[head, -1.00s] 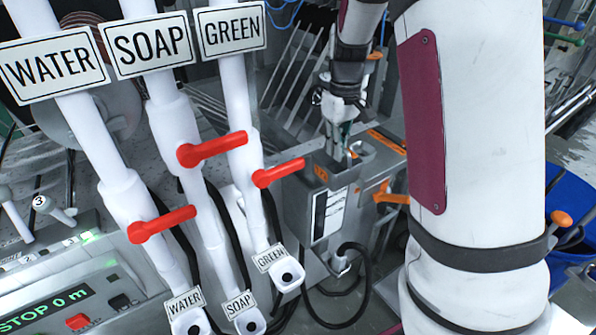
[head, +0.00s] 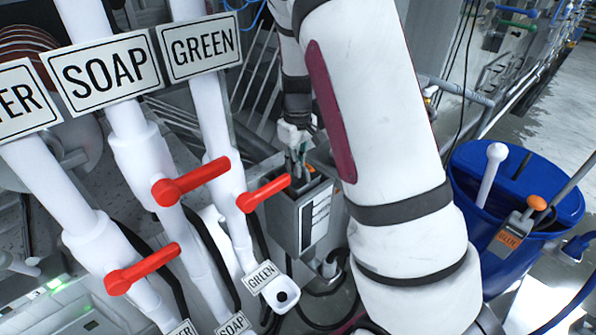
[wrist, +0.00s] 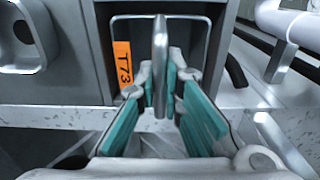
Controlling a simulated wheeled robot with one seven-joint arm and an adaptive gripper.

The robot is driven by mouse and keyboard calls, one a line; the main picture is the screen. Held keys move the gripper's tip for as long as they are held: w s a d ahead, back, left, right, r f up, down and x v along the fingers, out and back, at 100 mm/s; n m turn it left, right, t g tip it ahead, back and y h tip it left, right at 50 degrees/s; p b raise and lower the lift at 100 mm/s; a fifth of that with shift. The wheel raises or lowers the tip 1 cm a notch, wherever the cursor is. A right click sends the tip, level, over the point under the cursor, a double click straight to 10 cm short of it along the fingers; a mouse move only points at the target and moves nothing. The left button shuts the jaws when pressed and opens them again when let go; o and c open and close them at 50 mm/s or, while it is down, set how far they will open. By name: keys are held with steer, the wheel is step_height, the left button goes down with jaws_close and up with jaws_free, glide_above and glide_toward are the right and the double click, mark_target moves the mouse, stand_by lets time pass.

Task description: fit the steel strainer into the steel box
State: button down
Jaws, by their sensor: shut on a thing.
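The steel box (head: 312,222) stands behind the pipes in the head view, a grey upright box with a white-and-black label strip on its front. My gripper (head: 298,158) points down at its open top. In the wrist view my gripper (wrist: 162,92) has its teal pads closed in around an upright steel piece (wrist: 160,62), which looks like the strainer's handle. Behind it is a rectangular opening with a light rim (wrist: 208,40) and an orange T73 tag (wrist: 122,65). The strainer's lower part is hidden, so I cannot tell how deep it sits.
White pipes with red levers (head: 190,182) stand close at the left of the box. A blue bucket (head: 540,185) with a white-handled tool (head: 491,170) stands at the right. My arm covers the area right of the box.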

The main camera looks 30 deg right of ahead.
steer(key=shift+f, duration=1.25)
steer(key=shift+f, duration=0.1)
steer(key=c, duration=1.7)
jaws_free()
